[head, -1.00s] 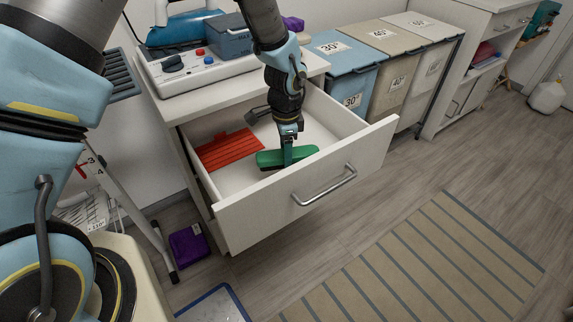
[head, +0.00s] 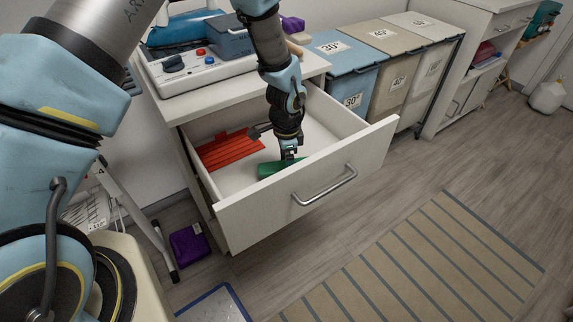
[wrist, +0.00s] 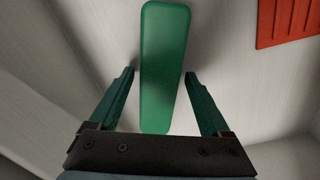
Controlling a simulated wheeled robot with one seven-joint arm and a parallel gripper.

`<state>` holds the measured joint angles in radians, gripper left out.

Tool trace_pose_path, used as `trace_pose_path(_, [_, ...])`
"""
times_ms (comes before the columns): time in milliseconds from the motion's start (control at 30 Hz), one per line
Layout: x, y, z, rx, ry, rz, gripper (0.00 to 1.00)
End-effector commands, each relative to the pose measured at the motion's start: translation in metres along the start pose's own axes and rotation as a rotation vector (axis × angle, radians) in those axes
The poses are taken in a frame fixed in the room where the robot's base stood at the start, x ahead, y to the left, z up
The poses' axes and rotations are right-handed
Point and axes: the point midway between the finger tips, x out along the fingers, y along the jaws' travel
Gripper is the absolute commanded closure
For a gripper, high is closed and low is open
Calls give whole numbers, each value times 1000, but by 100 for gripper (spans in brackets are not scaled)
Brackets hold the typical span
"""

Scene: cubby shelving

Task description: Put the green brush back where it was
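The green brush (head: 280,168) lies in the open drawer, close behind its front panel (head: 310,190), which hides part of it. My gripper (head: 290,157) reaches down into the drawer over the brush. In the wrist view, the brush (wrist: 165,70) runs between the two spread fingers of my gripper (wrist: 159,73), with gaps beside it along most of the finger length. The right fingertip looks very close to the brush edge; I cannot tell whether it touches.
A red slatted piece (head: 228,150) lies at the drawer's left, and a dark-handled tool (head: 260,131) lies behind my gripper. The cabinet top holds a white device (head: 200,66). Lidded bins (head: 350,68) stand to the right. The drawer's right part looks clear.

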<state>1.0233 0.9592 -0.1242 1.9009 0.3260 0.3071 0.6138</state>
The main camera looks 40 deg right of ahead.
Motion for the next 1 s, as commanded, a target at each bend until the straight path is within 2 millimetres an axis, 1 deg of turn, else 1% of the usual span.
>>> trace_pose_path(233, [-1, 0, 0, 0, 0, 0, 16])
trace_pose_path(367, [-8, 0, 0, -1, 1, -1, 16])
trace_pose_path(467, [-22, -1, -1, -1, 2, -3, 16])
trace_pose_path(700, [-73, -1, -1, -1, 3, -4, 16])
trace_pose_path(800, [-92, -1, 0, -1, 3, -3, 16])
trace_pose_path(900, [-107, -1, 0, 0, 2, -3, 16])
trace_pose_path(1000, [-117, -1, 0, -1, 1, -1, 16])
